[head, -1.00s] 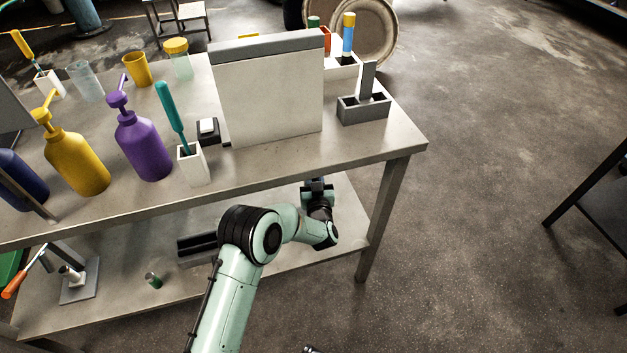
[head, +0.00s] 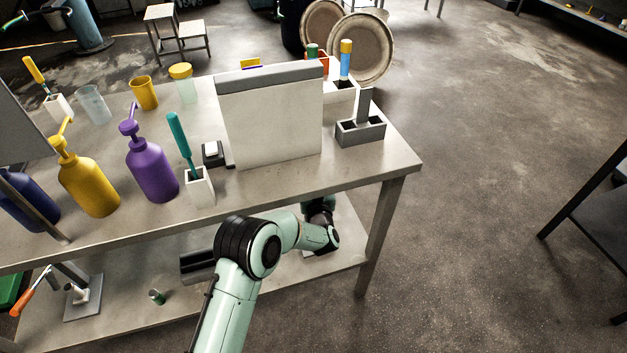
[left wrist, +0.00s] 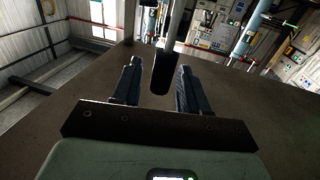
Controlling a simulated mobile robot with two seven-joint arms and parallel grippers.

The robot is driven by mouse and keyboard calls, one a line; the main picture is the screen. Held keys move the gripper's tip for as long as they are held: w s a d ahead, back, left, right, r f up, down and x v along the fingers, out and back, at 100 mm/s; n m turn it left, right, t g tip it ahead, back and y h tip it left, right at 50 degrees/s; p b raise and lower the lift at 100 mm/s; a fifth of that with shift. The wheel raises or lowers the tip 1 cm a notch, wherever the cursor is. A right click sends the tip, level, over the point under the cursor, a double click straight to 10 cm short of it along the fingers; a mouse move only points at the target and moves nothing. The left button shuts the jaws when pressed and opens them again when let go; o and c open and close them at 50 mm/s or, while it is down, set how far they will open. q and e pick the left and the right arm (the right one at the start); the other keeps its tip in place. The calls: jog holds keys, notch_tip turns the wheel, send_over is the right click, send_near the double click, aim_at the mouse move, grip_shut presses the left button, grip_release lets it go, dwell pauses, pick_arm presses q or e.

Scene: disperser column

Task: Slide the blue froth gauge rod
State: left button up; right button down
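A blue rod with a yellow cap (head: 346,64) stands upright in a white holder (head: 340,94) at the back right of the table. I cannot tell for sure which is the froth gauge rod. In the left wrist view my left gripper (left wrist: 155,88) is open. A dark round-ended bar (left wrist: 163,72) shows between its fingers, with no visible grip on it. My right gripper is not in view.
A grey block with an upright plate (head: 361,130) stands at the table's right end. Purple (head: 152,170) and yellow (head: 90,187) pump bottles and a teal-handled brush (head: 180,137) stand left of the panel. The lower shelf (head: 215,312) holds small items.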

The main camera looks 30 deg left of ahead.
pick_arm(q)
jog(key=p+v, duration=0.2)
jog(key=v, duration=1.1)
jog(key=shift+d+p, duration=0.15)
jog(key=shift+p, duration=0.15)
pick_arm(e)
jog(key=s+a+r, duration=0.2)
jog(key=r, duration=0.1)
pick_arm(q)
jog(key=shift+s, duration=0.1)
